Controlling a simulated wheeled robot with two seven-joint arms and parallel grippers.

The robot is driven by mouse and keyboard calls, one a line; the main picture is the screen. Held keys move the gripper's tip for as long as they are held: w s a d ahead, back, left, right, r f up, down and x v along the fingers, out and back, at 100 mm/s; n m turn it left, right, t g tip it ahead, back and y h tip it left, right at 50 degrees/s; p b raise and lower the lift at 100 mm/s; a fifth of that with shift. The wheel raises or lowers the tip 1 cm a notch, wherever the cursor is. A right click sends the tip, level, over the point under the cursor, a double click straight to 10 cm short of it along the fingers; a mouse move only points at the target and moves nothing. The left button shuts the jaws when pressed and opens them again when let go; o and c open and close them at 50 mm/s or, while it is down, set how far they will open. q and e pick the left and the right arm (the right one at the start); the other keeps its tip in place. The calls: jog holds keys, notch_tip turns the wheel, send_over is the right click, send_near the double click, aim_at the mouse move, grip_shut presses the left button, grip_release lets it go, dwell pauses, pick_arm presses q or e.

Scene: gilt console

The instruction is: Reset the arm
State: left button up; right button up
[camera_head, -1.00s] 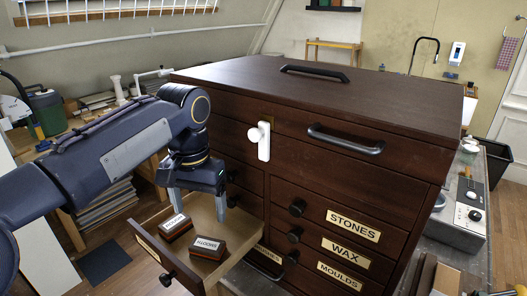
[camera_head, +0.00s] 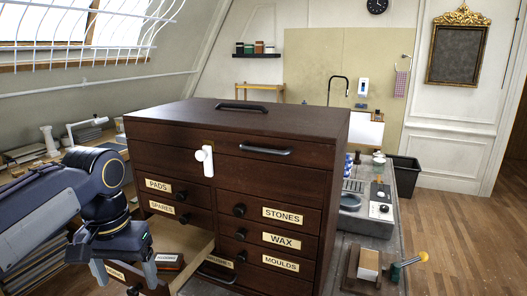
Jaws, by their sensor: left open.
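My left gripper (camera_head: 124,272) is open and empty, its two fingers pointing down at the lower left. My left arm comes in from the left edge. The gripper hangs in front of the pulled-out drawer (camera_head: 190,238) of the dark wooden cabinet (camera_head: 240,167) and hides part of it. In the drawer a dark block with a white label (camera_head: 168,260) shows just right of the fingers. I cannot tell the exact height of the fingers over the drawer. My right gripper is not in view.
The cabinet has labelled drawers, a white latch (camera_head: 206,160) and a black top handle (camera_head: 241,107). Open floor lies at the right.

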pick_arm(q)
jog(key=s+d+f+n+t+h, duration=0.1)
jog(key=s+d+f+t+h, duration=0.1)
jog(key=s+f, duration=0.5)
jog(key=s+d+f+t+h, duration=0.1)
jog(key=s+d+f+t, duration=0.1)
jog(key=s+f, duration=0.4)
jog(key=shift+s+f+n+t+h, duration=0.4)
jog(key=shift+s+t, duration=0.3)
jog(key=shift+s, duration=0.35)
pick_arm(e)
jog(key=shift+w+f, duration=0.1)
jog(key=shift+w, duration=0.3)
pick_arm(q)
jog(key=shift+c, duration=0.5)
